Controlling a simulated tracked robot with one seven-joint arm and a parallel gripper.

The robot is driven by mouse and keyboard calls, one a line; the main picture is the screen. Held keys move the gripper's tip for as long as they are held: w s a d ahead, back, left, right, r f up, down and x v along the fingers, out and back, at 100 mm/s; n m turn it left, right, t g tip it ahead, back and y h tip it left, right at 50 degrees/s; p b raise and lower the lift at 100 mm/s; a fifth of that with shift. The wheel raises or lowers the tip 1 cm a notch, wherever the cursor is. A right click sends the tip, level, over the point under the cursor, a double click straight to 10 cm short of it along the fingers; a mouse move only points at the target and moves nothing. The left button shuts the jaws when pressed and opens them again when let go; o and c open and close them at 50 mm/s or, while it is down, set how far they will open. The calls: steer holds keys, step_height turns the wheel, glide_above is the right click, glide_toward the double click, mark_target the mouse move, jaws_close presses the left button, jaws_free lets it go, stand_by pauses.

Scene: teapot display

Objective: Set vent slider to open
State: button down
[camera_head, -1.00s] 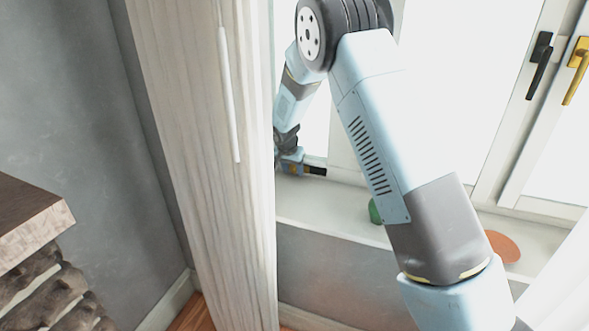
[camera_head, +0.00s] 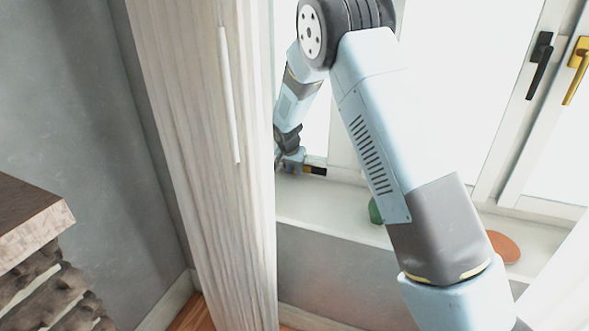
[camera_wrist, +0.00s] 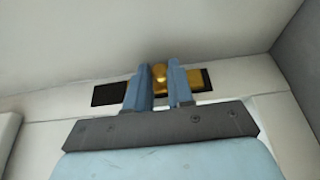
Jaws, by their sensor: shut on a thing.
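The vent slider shows in the wrist view as a brass plate (camera_wrist: 193,79) with a round brass knob (camera_wrist: 160,74). It sits in a black slot (camera_wrist: 107,94) on a pale frame. The longer bare black stretch is to the left of the brass, with a thin black edge at its right. My gripper (camera_wrist: 160,82) has its two blue fingers on either side of the knob, shut on it. In the head view my gripper (camera_head: 291,160) is partly hidden by the wooden panel, and the dark slot (camera_head: 319,171) shows just right of it.
A tall pale wooden panel (camera_head: 205,150) stands close left of my arm. On the white sill (camera_head: 335,215) are a green object (camera_head: 375,211), partly behind my arm, and an orange disc (camera_head: 504,246). Window handles, black (camera_head: 540,62) and brass (camera_head: 577,68), are at upper right.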

steer(key=d, duration=0.1)
steer(key=s+d, duration=0.1)
steer(key=d, duration=0.3)
steer(key=shift+s+d, duration=0.1)
steer(key=shift+s, duration=0.2)
steer(key=shift+s+d+f, duration=0.1)
steer(key=shift+s+d, duration=0.05)
steer(key=shift+s, duration=0.05)
steer(key=c, duration=1)
jaws_free()
steer(key=shift+s+r, duration=0.1)
steer(key=shift+r, duration=0.3)
steer(key=v, duration=1.3)
